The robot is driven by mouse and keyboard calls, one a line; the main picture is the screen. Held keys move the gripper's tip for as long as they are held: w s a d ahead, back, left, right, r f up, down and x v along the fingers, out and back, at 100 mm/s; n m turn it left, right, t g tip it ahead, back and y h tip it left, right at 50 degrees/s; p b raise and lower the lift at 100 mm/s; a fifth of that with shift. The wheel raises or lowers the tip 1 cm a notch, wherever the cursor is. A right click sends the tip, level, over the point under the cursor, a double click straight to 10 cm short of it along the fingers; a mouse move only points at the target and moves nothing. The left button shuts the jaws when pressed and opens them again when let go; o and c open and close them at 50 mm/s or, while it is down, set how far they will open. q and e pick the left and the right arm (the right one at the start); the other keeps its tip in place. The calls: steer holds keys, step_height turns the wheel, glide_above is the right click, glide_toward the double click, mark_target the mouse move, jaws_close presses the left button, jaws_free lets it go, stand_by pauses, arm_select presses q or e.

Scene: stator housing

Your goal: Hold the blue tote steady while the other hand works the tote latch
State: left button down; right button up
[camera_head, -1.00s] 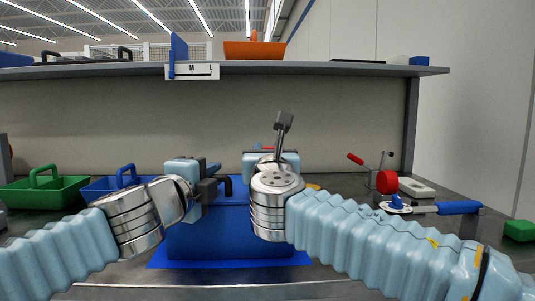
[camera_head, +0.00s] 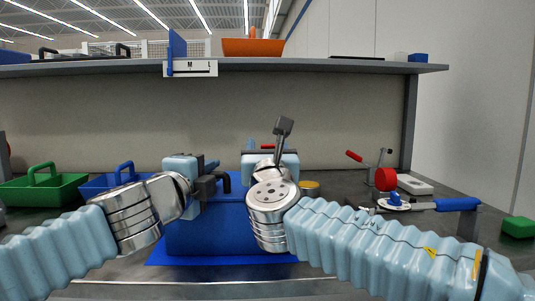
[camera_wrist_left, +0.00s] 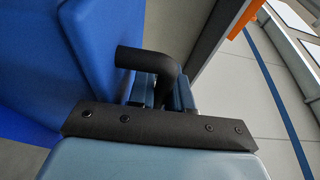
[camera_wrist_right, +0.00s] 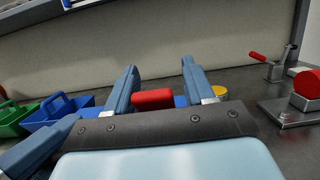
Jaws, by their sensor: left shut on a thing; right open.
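The blue tote (camera_head: 210,238) stands upright on the bench in front of me. Its dark curved handle (camera_wrist_left: 142,60) shows in the left wrist view. My left gripper (camera_wrist_left: 160,92) is shut on that handle at the top of the tote. My right gripper (camera_wrist_right: 158,66) is open, its two fingers apart above the tote's right side. A red piece (camera_wrist_right: 152,98), perhaps the latch, shows between the fingers, apparently beyond them and not held. In the head view my right wrist hides most of this area and the fingertips.
A green carrier (camera_head: 45,190) and a small blue carrier (camera_head: 110,182) stand left. At right are a red-handled clamp (camera_head: 386,180), a blue-handled tool (camera_head: 457,204) and a green block (camera_head: 520,230). A yellow round item (camera_head: 309,187) lies near my right wrist. A shelf (camera_head: 300,66) spans above.

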arm_select(q)
steer(key=shift+f, duration=0.1)
arm_select(e)
steer(key=v, duration=1.2)
arm_select(q)
steer(key=c, duration=1)
jaws_free()
steer(key=shift+o, duration=0.2)
steer(key=shift+s, duration=0.1)
